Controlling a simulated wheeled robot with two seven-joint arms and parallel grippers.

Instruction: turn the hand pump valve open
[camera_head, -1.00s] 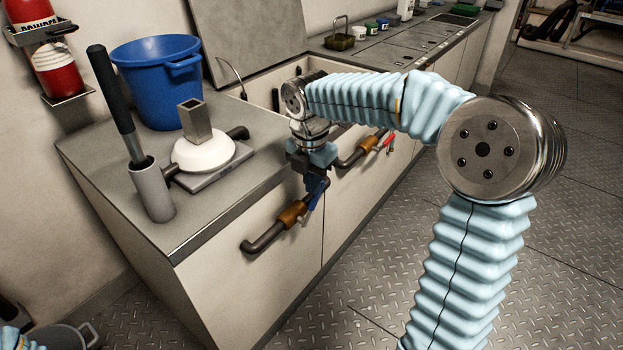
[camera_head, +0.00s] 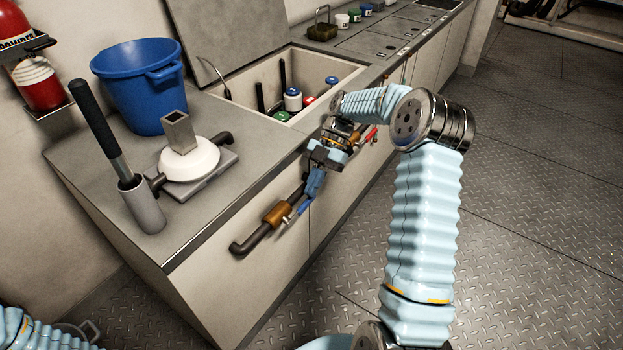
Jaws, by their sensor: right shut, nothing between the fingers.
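The hand pump (camera_head: 190,160) has a white dome on a grey base on the counter, with a black-gripped lever (camera_head: 100,120) standing in a grey cylinder at its left. On the cabinet front below, a dark pipe carries a brass valve body (camera_head: 277,213). Its thin blue handle (camera_head: 299,209) lies beside the pipe, roughly along it. My right gripper (camera_head: 312,190) is shut and empty, pointing down at the upper end of the handle; whether it touches is unclear. My left gripper is out of view; only its sleeve shows at bottom left.
A second valve with a red handle (camera_head: 370,134) is farther along the front, behind my right wrist. An open chiller well (camera_head: 345,73) holds bottles. A blue bucket (camera_head: 150,90) stands on the counter. The floor (camera_head: 540,190) at right is clear.

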